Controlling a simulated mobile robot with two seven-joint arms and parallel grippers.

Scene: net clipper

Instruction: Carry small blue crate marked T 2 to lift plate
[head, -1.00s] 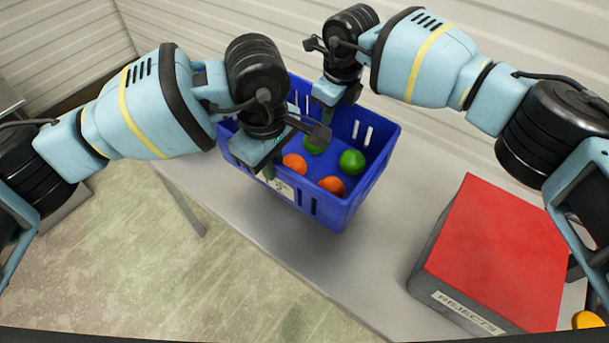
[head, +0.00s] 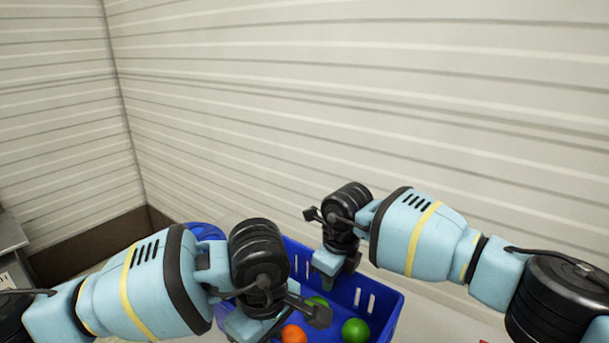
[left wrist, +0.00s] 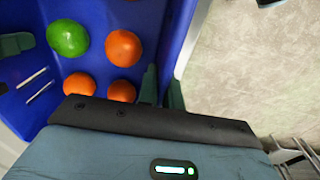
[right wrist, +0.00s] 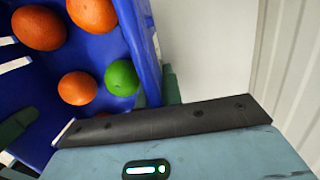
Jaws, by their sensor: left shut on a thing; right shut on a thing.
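The small blue crate (head: 388,303) is low in the head view, between my two grippers, and its near part is cut off. Green and orange fruit (head: 355,330) lie inside. My left gripper (head: 250,328) is shut on one crate wall; the left wrist view shows its fingers (left wrist: 162,90) astride that wall. My right gripper (head: 328,266) is shut on the far wall, and its fingers (right wrist: 161,85) show at the wall in the right wrist view. The T 2 marking is not readable now. I cannot make out the lift plate.
Pale ribbed walls (head: 350,100) stand close behind the crate and meet in a corner at left. A rounded blue thing (head: 205,232) shows behind my left arm. A grey metal thing (head: 12,235) stands at the left edge. Pale floor (left wrist: 250,70) shows beside the crate.

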